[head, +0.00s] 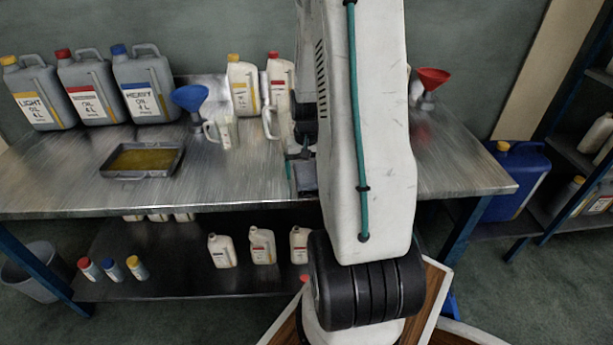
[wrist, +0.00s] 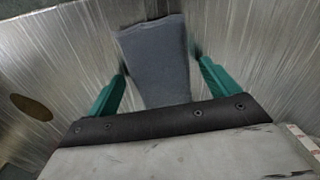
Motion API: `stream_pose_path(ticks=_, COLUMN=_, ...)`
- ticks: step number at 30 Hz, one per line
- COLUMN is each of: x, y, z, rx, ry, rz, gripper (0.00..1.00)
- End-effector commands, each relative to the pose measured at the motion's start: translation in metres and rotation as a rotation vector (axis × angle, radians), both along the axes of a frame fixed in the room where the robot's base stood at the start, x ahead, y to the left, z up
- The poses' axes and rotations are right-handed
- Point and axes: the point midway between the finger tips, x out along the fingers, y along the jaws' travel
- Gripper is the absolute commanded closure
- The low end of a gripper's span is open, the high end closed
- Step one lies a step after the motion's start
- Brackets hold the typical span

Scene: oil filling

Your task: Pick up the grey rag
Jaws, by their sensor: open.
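The grey rag (wrist: 156,62) lies on the metal bench in the wrist view, as a folded, roughly rectangular strip. My gripper (wrist: 158,75) is open, with one teal finger on each side of the rag. The rag's near end is hidden behind the black edge of my gripper body. Whether the fingers touch the rag cannot be told. In the head view a small part of the rag (head: 306,177) shows near the bench's front edge, left of my arm, which hides the rest.
The metal bench (head: 230,180) holds a tray of oil (head: 143,160), a blue funnel (head: 189,97), a measuring jug (head: 222,132) and several oil canisters at the back. A red funnel (head: 433,78) stands right of my arm. The bench left of the rag is clear.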

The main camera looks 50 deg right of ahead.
Motion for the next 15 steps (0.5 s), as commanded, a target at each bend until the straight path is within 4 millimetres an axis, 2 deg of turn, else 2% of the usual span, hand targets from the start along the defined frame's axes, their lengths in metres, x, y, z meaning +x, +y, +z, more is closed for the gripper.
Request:
stream_pose_path(ticks=7, x=-0.0003, y=-0.0003, z=-0.0020, rx=0.000, ry=0.000, rz=-0.001, gripper=0.13)
stream_pose_path(ticks=8, x=-0.0003, y=-0.0003, z=-0.0020, rx=0.000, ry=0.000, rz=-0.001, gripper=0.18)
stream_pose_path(ticks=12, x=-0.0003, y=-0.0001, z=-0.0020, rx=0.000, ry=0.000, rz=0.000, gripper=0.57)
stream_pose_path(ticks=13, x=-0.0002, y=-0.0001, z=-0.0019, rx=0.000, ry=0.000, rz=0.000, gripper=0.61)
stream_pose_path(ticks=15, x=-0.0002, y=-0.0001, z=-0.0019, rx=0.000, ry=0.000, rz=0.000, gripper=0.61)
